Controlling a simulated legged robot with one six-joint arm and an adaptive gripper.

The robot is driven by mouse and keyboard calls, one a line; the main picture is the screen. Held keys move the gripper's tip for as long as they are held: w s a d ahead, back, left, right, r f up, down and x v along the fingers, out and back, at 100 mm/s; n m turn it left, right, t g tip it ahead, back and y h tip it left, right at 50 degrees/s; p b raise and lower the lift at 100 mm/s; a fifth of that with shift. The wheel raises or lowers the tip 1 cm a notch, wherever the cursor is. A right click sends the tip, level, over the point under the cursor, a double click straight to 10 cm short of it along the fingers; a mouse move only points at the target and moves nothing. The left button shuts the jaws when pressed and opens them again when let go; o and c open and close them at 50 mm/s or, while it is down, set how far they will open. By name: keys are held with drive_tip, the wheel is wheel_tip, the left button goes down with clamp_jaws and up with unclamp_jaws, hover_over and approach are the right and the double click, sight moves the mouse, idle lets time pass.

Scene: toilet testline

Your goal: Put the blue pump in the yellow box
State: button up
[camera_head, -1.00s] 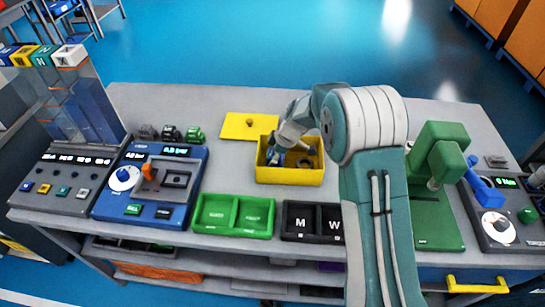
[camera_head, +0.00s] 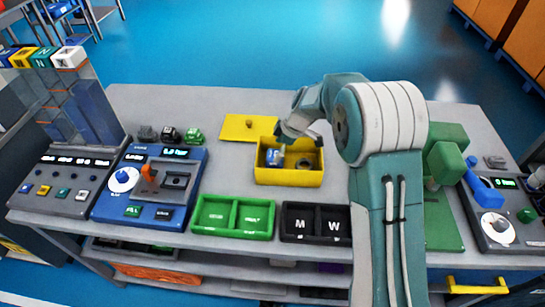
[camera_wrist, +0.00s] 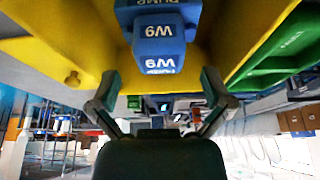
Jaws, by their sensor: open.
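The blue pump (camera_head: 274,157) lies inside the yellow box (camera_head: 290,177), in its left part. In the wrist view the pump (camera_wrist: 158,42) shows its "W9" labels, with the yellow wall of the box (camera_wrist: 62,45) beside it. My gripper (camera_head: 284,138) is just above the left part of the box. In the wrist view my gripper (camera_wrist: 158,88) has its two fingers spread apart, with nothing between them. The pump is clear of the fingers. A dark round part (camera_head: 305,163) is also in the box, on the right.
A yellow lid (camera_head: 248,127) with a knob lies behind the box. A green two-part tray (camera_head: 233,232) and a black tray (camera_head: 317,238) stand in front. A blue test device (camera_head: 140,205) is at left, a green press (camera_head: 446,160) at right.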

drive_tip(key=v, duration=0.7)
drive_tip(key=shift+r, duration=0.2)
drive_tip(key=s+d+r+m+t+h, duration=0.25)
drive_tip(key=s+d+r+m, duration=0.6)
drive_tip(key=s+r, duration=0.5)
drive_tip(key=s+d+m+t, duration=0.1)
drive_tip(key=s+d+m, duration=0.1)
drive_tip(key=s, duration=0.4)
drive_tip(key=s+d+m+t+h, duration=0.1)
drive_tip(key=s+d+m, duration=0.2)
drive_tip(key=s, duration=0.3)
drive_tip(key=s+d+r+m+t+h, duration=0.1)
drive_tip(key=s+d+m, duration=0.2)
drive_tip(key=s, duration=0.3)
drive_tip(key=shift+s+d+m, duration=0.15)
drive_tip(key=shift+d+m, duration=0.05)
drive_tip(key=shift+m, duration=0.55)
